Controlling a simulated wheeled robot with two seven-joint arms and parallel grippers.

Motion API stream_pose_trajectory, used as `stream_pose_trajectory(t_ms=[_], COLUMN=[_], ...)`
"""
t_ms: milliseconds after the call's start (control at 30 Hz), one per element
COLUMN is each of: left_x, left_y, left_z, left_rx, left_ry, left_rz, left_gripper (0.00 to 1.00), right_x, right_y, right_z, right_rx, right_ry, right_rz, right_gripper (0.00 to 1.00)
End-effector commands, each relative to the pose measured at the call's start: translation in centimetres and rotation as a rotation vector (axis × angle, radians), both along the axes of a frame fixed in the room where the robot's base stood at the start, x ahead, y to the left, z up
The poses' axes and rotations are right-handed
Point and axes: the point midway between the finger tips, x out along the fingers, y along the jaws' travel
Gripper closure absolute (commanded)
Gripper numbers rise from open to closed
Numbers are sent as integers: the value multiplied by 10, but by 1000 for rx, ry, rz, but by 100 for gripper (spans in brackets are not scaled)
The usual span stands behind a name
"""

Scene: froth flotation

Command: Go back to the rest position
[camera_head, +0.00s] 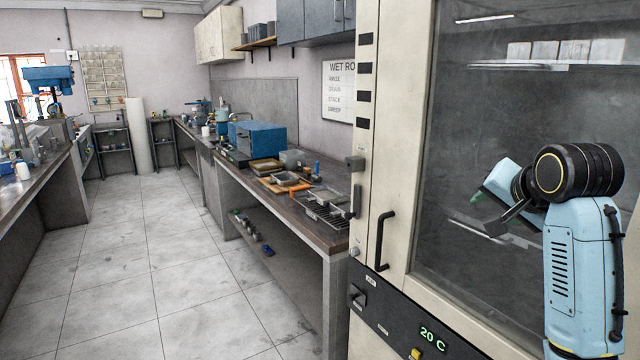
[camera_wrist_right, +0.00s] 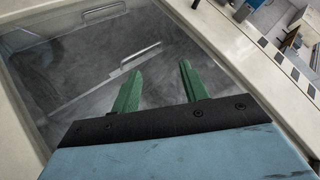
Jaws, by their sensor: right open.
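My right arm rises at the right of the head view, in front of a large cream cabinet (camera_head: 395,150) with a dark glass door. My right gripper (camera_head: 475,197) points left there, and only a bit of green fingertip shows. In the right wrist view the two green fingers of the right gripper (camera_wrist_right: 160,85) stand apart with nothing between them. Behind them is the glass pane (camera_wrist_right: 75,60) of the cabinet. I cannot tell how far the fingers are from the glass. My left gripper is in neither view.
The cabinet has a black handle (camera_head: 383,240) and a panel reading 20 C (camera_head: 433,339). A long bench (camera_head: 325,238) with trays and a blue box (camera_head: 258,140) runs along the wall. Another bench (camera_head: 45,172) stands at the left. The tiled floor (camera_head: 150,260) between them is clear.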

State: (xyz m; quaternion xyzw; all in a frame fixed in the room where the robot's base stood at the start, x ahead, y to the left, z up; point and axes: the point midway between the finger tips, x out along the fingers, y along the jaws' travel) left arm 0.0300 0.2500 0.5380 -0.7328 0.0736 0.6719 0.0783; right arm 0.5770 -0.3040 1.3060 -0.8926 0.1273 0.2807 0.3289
Motion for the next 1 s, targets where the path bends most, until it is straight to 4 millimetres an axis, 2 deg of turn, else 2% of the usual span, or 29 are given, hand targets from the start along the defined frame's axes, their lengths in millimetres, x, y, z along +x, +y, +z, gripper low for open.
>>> stream_pose_trajectory(t_ms=[33,200,367,500,600,700,800,1000], left_x=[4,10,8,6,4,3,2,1], left_y=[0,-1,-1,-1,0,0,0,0], left_z=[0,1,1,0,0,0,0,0], left_rx=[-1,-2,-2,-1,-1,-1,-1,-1], left_ry=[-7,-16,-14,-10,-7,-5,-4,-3], left_rz=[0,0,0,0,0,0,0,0], left_gripper=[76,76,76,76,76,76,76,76], right_x=[-7,-42,-91,-145,-188,-231,-267,-322], right_y=[5,20,34,46,55,63,69,78], right_z=[-36,-132,-211,-269,-303,-328,-345,-362], right_rx=[-40,-166,-267,-340,-383,-416,-441,-467], right_ry=[45,159,265,354,414,466,506,564], right_rz=[27,131,245,355,436,518,585,688], right_gripper=[56,56,56,56,56,56,56,56])
